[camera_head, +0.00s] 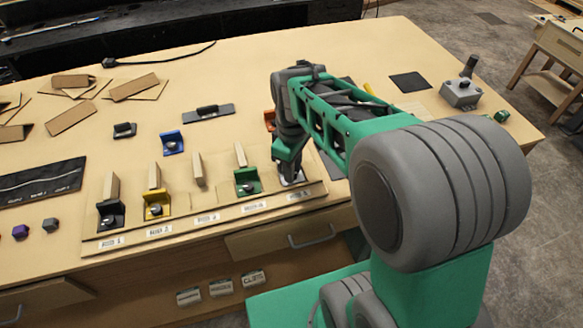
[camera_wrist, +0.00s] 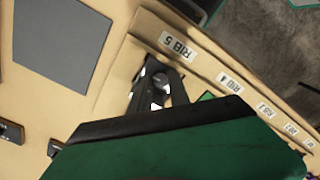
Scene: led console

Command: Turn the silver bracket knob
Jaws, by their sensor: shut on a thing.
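The silver bracket (camera_head: 293,182) sits at the rightmost place on the wooden board, behind the last label. Its knob is mostly hidden by my gripper. My gripper (camera_head: 290,170) points down onto the bracket, with its fingers shut on the knob. In the wrist view, my dark fingers (camera_wrist: 158,88) reach down beside the label reading RIB 5 (camera_wrist: 178,45). A small bright patch shows between them, but the knob's shape and angle cannot be made out. My green housing covers the lower part of that view.
A green bracket (camera_head: 247,181) stands just left of my gripper, with a yellow bracket (camera_head: 157,204) and a black bracket (camera_head: 111,214) farther left. Upright wooden ribs rise behind them. An orange part (camera_head: 270,119) lies close behind my wrist. A grey control box (camera_head: 461,93) stands at the right.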

